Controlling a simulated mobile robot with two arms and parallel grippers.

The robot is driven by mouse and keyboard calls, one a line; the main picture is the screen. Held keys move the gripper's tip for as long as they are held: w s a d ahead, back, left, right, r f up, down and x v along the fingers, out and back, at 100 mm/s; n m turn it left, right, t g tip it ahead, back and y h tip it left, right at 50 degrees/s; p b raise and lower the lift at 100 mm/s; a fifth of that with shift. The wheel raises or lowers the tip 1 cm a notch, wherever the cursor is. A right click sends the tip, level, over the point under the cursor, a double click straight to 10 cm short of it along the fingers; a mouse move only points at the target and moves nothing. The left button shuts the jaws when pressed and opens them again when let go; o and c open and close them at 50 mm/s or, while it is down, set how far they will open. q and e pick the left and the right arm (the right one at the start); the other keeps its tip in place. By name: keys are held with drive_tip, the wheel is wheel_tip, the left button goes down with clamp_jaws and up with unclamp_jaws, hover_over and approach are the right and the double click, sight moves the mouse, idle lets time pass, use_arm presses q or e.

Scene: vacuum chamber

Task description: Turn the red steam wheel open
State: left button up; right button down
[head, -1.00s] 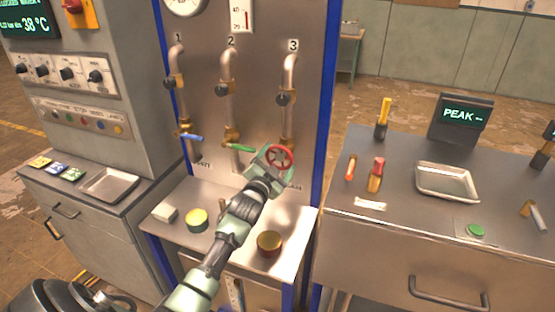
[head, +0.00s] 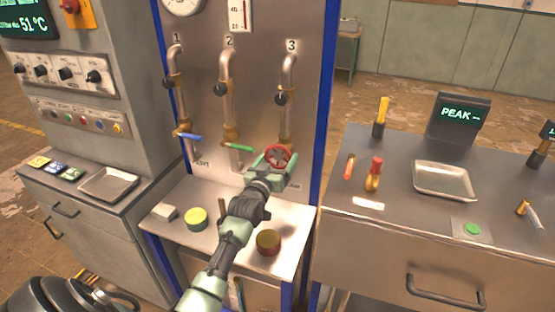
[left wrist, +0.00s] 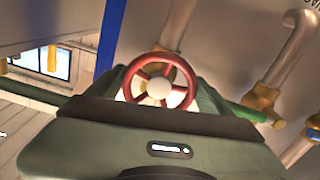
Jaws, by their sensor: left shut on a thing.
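The red steam wheel (head: 277,155) is mounted low on pipe 3 of the steel panel. It also shows in the left wrist view (left wrist: 159,82), with red spokes and a pale hub. My left gripper (head: 274,164) is at the wheel, its fingers on either side and shut on it. In the left wrist view the fingers flank the rim, and the gripper body hides the wheel's lower edge. My right gripper is not in view.
A green lever (head: 238,147) on pipe 2 and a blue lever (head: 188,137) on pipe 1 sit left of the wheel. Below, the shelf holds a yellow-green jar (head: 196,218) and a brown-topped jar (head: 268,241). A bench (head: 400,240) stands right.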

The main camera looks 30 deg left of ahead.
use_arm(q)
drive_tip(key=shift+f+n, duration=0.15)
drive_tip(key=shift+n, duration=0.35)
drive_tip(key=o, duration=1.3)
drive_tip(key=b+v, duration=0.2)
drive_tip(key=v, duration=0.5)
drive_tip(key=shift+s+d, duration=0.15)
drive_tip(key=shift+s, duration=0.25)
